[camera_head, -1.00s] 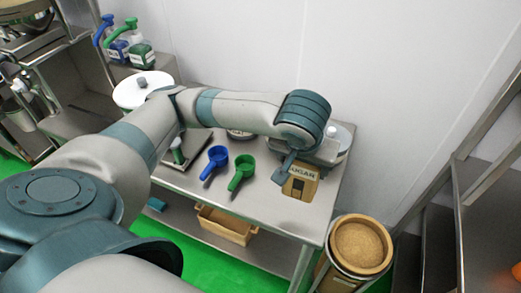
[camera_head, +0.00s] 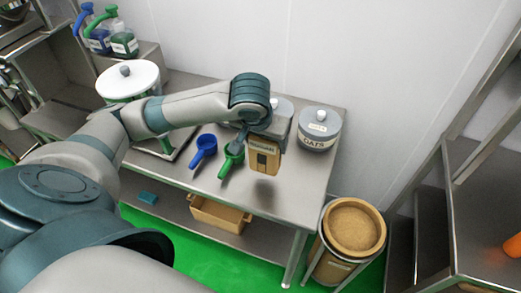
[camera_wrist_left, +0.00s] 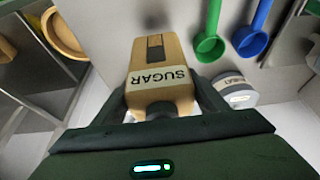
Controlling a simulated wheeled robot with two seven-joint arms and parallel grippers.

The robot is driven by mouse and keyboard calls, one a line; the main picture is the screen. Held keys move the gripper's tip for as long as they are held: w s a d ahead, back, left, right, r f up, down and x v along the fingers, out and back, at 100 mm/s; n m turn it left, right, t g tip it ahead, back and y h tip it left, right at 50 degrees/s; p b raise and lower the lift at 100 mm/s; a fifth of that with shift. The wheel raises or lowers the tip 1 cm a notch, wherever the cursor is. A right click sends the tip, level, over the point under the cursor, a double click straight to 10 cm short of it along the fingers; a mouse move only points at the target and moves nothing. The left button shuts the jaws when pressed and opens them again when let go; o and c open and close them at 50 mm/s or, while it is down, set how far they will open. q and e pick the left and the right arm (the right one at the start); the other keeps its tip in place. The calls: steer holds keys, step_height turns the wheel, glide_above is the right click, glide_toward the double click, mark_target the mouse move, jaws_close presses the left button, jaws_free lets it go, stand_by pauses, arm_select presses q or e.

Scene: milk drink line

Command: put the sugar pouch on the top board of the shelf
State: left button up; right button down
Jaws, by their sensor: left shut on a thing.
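The sugar pouch (camera_head: 265,156) is a tan block-shaped bag with a dark stripe. My left gripper (camera_head: 246,136) is shut on it, and it appears held above the steel table (camera_head: 277,204). In the left wrist view, the pouch (camera_wrist_left: 158,62) with its white SUGAR label sits between the fingers of my left gripper (camera_wrist_left: 160,103). A steel shelf unit (camera_head: 468,182) stands at the right, partly cut off by the picture edge. I cannot tell which of its boards is the top one. My right gripper is out of view.
A blue scoop (camera_head: 204,150) and a green scoop (camera_head: 229,162) lie left of the pouch. A grey OATS jar (camera_head: 319,131) stands right of it. A round bin (camera_head: 354,229) stands between the table and the shelf unit. An orange thing (camera_head: 514,246) shows on the unit.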

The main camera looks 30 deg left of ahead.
mark_target(255, 138)
arm_select(q)
steer(key=shift+w+a+f, duration=0.15)
steer(key=shift+a+f, duration=0.15)
steer(key=shift+a, duration=0.2)
steer(key=shift+w+a+f, duration=0.1)
steer(key=shift+a+f, duration=0.15)
steer(key=shift+a, duration=0.25)
steer(key=shift+f+p, duration=0.6)
steer(key=shift+f, duration=1.4)
steer(key=shift+f, duration=0.1)
steer(key=o, duration=1.5)
steer(key=shift+o, duration=0.2)
steer(key=v, duration=1.2)
steer(key=shift+b, duration=0.4)
